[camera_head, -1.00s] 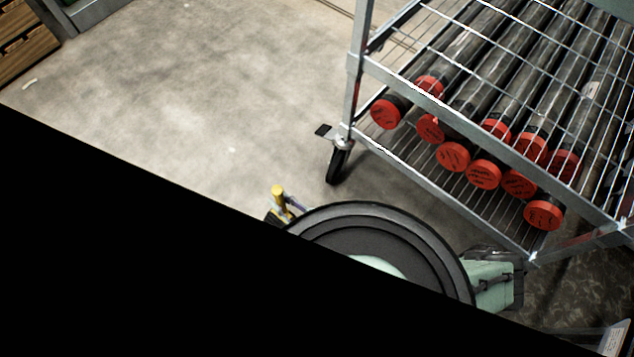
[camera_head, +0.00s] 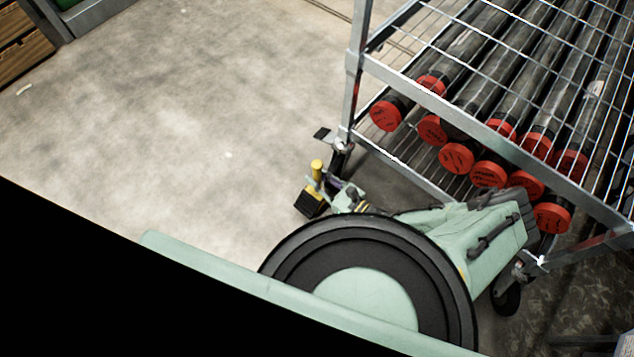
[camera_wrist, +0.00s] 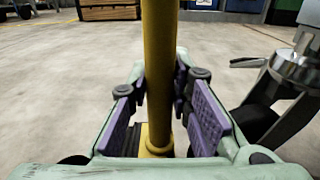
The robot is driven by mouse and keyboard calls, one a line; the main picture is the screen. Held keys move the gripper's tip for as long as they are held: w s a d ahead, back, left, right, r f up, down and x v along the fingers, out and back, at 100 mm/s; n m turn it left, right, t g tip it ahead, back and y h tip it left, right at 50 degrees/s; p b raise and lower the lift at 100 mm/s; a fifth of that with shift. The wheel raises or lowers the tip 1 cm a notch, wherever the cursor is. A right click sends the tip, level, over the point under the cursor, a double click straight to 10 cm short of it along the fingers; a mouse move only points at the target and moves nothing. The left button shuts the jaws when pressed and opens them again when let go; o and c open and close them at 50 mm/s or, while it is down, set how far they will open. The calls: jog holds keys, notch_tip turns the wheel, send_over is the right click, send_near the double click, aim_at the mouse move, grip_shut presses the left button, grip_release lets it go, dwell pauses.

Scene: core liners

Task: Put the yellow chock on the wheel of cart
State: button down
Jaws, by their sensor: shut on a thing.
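The yellow chock has a yellow upright handle (camera_head: 317,170) and a black ridged block (camera_head: 310,204) in the head view. In the wrist view its yellow post (camera_wrist: 160,75) stands between the purple pads of my gripper (camera_wrist: 165,115), which is shut on it. The cart (camera_head: 357,75) is a wire-shelved metal rack at the right. Its near-left caster is mostly hidden behind my gripper (camera_head: 338,188) in the head view. In the wrist view the caster wheel (camera_wrist: 262,112) is just right of the gripper, and the chock is beside it, apart.
Several dark tubes with red caps (camera_head: 457,158) lie on the cart's shelf. Another caster (camera_head: 507,298) is at the cart's near corner, by my arm. The concrete floor (camera_head: 190,130) at the left is clear. A wooden crate (camera_head: 25,50) stands at the far left.

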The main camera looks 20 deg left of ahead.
notch_tip(320, 180, down, 2)
jog(key=shift+f+b, duration=0.2)
jog(key=shift+b, duration=0.55)
jog(key=shift+r, duration=0.15)
jog(key=c, duration=1.9)
grip_release()
jog(key=shift+f, duration=0.25)
jog(key=shift+c, duration=0.2)
jog(key=o, duration=0.5)
jog(key=shift+r, duration=0.1)
